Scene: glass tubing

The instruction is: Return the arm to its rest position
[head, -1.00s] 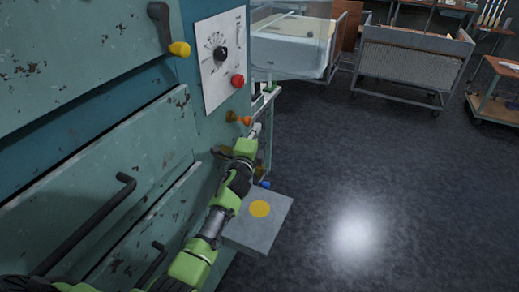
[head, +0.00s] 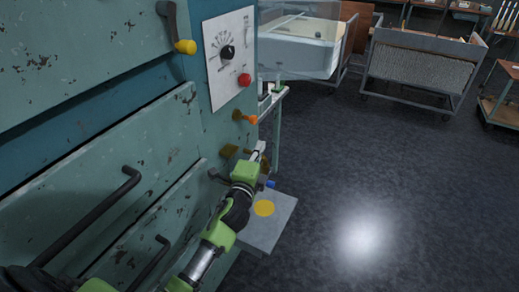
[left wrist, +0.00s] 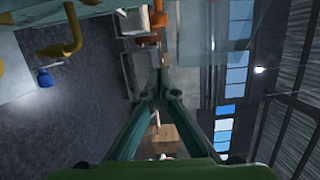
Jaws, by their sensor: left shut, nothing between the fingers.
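My left arm comes in from the bottom of the head view along the front of the green machine (head: 120,140). My left gripper (head: 259,150) is at its far end, small and partly hidden, beside the machine's right edge below an orange knob (head: 247,117). In the left wrist view my left gripper (left wrist: 160,78) shows its two fingers together, with nothing between them. My right gripper is not in view.
A grey plate with a yellow disc (head: 276,230) lies below my left wrist. A blue knob (head: 270,184) is close beside the wrist. A yellow-tipped lever (head: 184,46) and a red button (head: 244,80) are higher on the machine. Carts (head: 415,72) stand behind; open floor lies right.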

